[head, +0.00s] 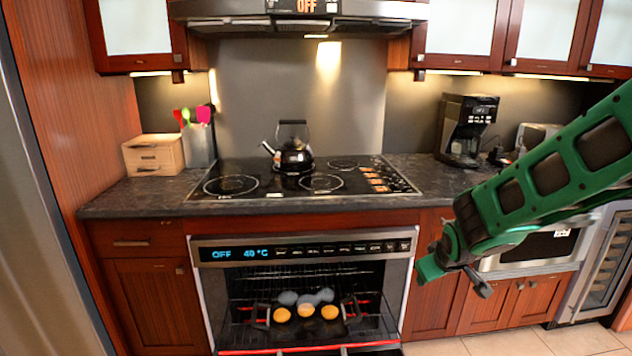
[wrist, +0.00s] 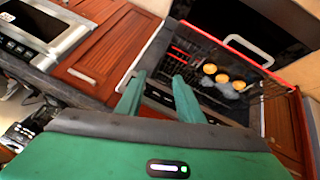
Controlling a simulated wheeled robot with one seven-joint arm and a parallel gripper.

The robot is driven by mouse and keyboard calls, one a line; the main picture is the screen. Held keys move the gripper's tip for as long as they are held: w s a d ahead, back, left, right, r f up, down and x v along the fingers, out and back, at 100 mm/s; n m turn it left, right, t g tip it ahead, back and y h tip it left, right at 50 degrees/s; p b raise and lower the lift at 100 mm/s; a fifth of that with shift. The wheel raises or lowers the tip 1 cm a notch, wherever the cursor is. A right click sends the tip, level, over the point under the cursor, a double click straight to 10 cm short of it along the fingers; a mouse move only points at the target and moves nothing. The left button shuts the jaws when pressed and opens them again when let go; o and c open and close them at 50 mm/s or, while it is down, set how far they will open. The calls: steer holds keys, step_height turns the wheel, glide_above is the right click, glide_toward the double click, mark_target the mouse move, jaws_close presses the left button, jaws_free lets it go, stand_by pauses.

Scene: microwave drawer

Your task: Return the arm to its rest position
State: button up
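My arm is green and comes in from the right in the head view. My gripper (head: 433,274) hangs in front of the cabinets, just right of the open oven. In the wrist view my gripper (wrist: 158,85) shows two green fingers spread apart with nothing between them. The gripper is apart from the oven rack and the things on it.
The oven (head: 304,251) stands open with its rack (head: 255,342) out. A dark tray with several yellow and grey round items (head: 307,311) is on it. A kettle (head: 292,157) stands on the cooktop. The microwave drawer (head: 537,249) is behind my arm at right.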

steer(key=s+r+m+g, duration=0.1)
steer(key=s+r, duration=0.2)
steer(key=s, duration=0.3)
steer(key=s+r+m+g+y, duration=0.1)
steer(key=s+r+m, duration=0.1)
steer(key=s, duration=0.4)
steer(key=s+r+m+g, duration=0.1)
steer(key=s+r, duration=0.2)
steer(key=s, duration=0.3)
steer(key=s+d+f+m+g, duration=0.1)
steer(key=s+d+m+g, duration=0.1)
steer(key=s+d, duration=0.4)
steer(key=s+d+f+m+g, duration=0.1)
steer(key=s+d+m, duration=0.3)
steer(key=s, duration=0.7)
steer(key=shift+s+d+f+g, duration=0.15)
steer(key=shift+d+g, duration=0.75)
steer(key=shift+d, duration=0.1)
steer(key=shift+w+f, duration=0.25)
steer(key=shift+w, duration=0.4)
